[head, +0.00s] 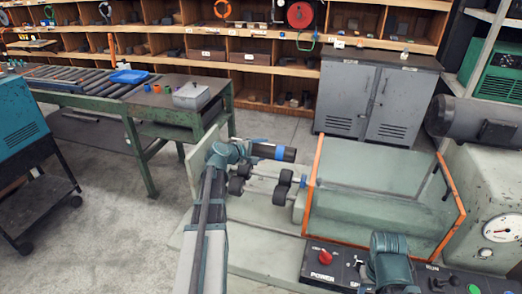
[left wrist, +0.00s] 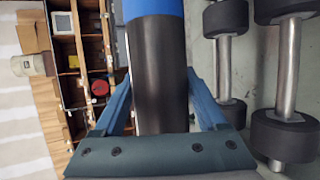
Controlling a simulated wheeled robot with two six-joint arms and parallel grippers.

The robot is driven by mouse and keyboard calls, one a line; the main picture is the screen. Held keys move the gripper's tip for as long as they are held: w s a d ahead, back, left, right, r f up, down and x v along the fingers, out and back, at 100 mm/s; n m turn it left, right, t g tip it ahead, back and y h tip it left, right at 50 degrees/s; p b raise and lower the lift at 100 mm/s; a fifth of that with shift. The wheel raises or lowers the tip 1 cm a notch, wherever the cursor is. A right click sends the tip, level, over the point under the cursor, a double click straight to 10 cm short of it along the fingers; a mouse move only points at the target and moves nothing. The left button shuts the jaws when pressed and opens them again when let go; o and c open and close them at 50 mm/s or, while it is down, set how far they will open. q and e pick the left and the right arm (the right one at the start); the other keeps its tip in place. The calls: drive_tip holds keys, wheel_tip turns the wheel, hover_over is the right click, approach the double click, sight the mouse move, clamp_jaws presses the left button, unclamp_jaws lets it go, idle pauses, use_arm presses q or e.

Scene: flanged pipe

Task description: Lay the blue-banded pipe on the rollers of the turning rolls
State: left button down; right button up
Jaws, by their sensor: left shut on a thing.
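The blue-banded pipe (head: 288,154) is black with a bright blue band. In the head view it lies about level, above and behind the rollers. My left gripper (head: 246,151) is shut on it. In the left wrist view the black pipe (left wrist: 158,65) runs between the two blue fingers of the left gripper (left wrist: 160,95), with its blue band at the top edge. The turning rolls have dark rollers (head: 285,178) on steel shafts; they also show in the left wrist view (left wrist: 285,135), beside the pipe and apart from it.
An orange-framed clear guard (head: 385,190) stands right of the rollers. A green bench (head: 130,100) with a conveyor is at left; grey cabinets (head: 375,95) and shelving stand behind.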

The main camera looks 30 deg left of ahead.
use_arm(q)
wheel_tip(320, 180, down, 11)
drive_tip(key=b, duration=1.1)
unclamp_jaws()
wheel_tip(320, 180, up, 12)
drive_tip(key=p, duration=1.2)
drive_tip(key=shift+f, duration=0.1)
idle(0.9)
